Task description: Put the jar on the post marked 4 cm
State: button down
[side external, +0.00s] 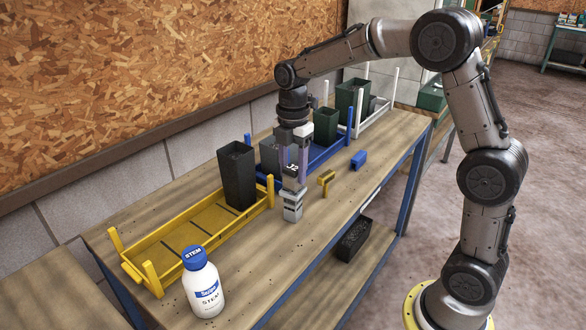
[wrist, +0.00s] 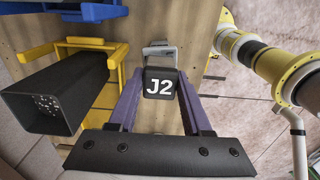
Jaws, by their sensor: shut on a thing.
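A block-like thing with a black top marked J2 (side external: 291,171) stands between the purple fingers of my gripper (side external: 292,180). Its J2 face (wrist: 160,84) is also central in the wrist view. My gripper points down and is shut on it. A grey, stepped part (side external: 292,206) shows directly below the fingers, close to or on the bench top; I cannot tell whether it is one piece with the J2 thing. A white bottle with a blue cap, labelled STEM (side external: 204,287), stands upright at the front left. I see no 4 cm mark.
A yellow rack (side external: 150,278) holds a tall dark square container (side external: 236,176), left of my gripper. A blue rack (side external: 335,151) and a white rack (side external: 376,117) stand behind. Small yellow (side external: 326,183) and blue (side external: 358,159) pieces lie to the right. The front bench is mostly clear.

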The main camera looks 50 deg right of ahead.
aim_at(293, 167)
jog(key=shift+c, duration=1.7)
grip_release()
jog(key=shift+f, duration=0.1)
notch_tip(293, 167, up, 11)
jog(key=s+a+r+m+t, duration=0.1)
jog(key=s+a+r+m, duration=0.1)
jog(key=s+r+m, duration=0.3)
jog(key=s+a+f+m+t, duration=0.1)
jog(key=s+f+m+t, duration=0.1)
jog(key=s+f+m, duration=0.3)
jog(key=s+a+f+m+t, duration=0.1)
jog(key=s+f+m, duration=0.3)
jog(key=s+m, duration=0.4)
jog(key=s+t, duration=0.1)
jog(key=s, duration=0.5)
jog(key=shift+s+a+f+t, duration=0.25)
jog(key=shift+s+f+t, duration=0.05)
jog(key=shift+f, duration=0.05)
